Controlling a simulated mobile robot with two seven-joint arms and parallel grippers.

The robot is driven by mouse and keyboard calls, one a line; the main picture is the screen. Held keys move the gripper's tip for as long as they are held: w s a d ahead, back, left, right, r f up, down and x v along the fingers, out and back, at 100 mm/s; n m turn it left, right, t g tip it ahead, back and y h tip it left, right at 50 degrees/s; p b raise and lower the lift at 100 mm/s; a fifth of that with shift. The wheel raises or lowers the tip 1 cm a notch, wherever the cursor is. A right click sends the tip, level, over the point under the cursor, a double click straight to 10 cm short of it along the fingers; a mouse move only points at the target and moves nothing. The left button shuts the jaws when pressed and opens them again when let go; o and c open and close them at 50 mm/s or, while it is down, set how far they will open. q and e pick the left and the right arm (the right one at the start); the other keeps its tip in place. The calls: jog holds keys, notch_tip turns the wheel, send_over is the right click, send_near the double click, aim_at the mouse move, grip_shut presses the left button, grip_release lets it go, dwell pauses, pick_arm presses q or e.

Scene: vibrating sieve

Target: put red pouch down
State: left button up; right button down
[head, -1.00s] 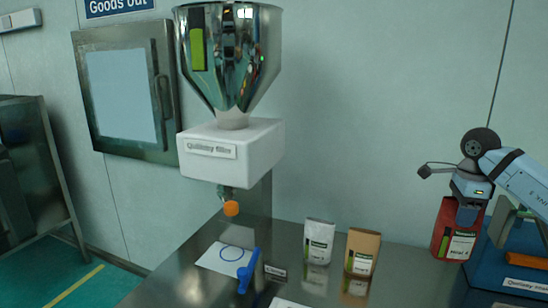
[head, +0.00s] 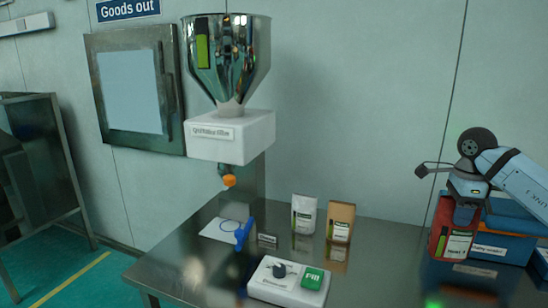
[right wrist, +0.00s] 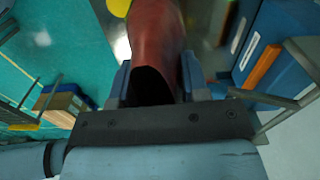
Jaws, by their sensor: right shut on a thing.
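A red pouch (head: 452,236) with a white and green label is at the right of the head view, upright, in front of blue bins. My right gripper (head: 466,205) is shut on its top edge from above. In the right wrist view the red pouch (right wrist: 160,45) stands between the two fingers of my right gripper (right wrist: 158,85). Whether the pouch's base touches the table top (head: 390,275) is hard to tell. My left gripper is not in view.
A white pouch (head: 304,213) and a brown pouch (head: 340,222) stand mid-table. A filler machine (head: 230,135) is at left, above a white card (head: 219,231). A box with a green button (head: 312,278) is in front. Blue bins (head: 505,246) are close at right.

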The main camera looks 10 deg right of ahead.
jog(key=shift+s+a+f+n, duration=0.2)
jog(key=shift+a+n, duration=0.1)
jog(key=shift+a, duration=0.15)
jog(key=shift+s+a+f+n, duration=0.1)
jog(key=shift+a+f+n, duration=0.05)
jog(key=shift+a+n, duration=0.2)
jog(key=s+a+f+n, duration=0.1)
jog(key=a+f+n, duration=0.6)
jog(key=a+n, duration=0.4)
jog(key=a+f+n, duration=0.7)
jog(key=a+n, duration=0.3)
jog(key=a, duration=0.4)
pick_arm(q)
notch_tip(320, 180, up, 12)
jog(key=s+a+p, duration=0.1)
jog(key=p, duration=1.3)
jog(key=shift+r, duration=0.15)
pick_arm(e)
jog(key=s+r, duration=1)
jog(key=shift+s, duration=0.25)
jog(key=shift+r+n, duration=0.1)
jog(key=shift+n, duration=0.15)
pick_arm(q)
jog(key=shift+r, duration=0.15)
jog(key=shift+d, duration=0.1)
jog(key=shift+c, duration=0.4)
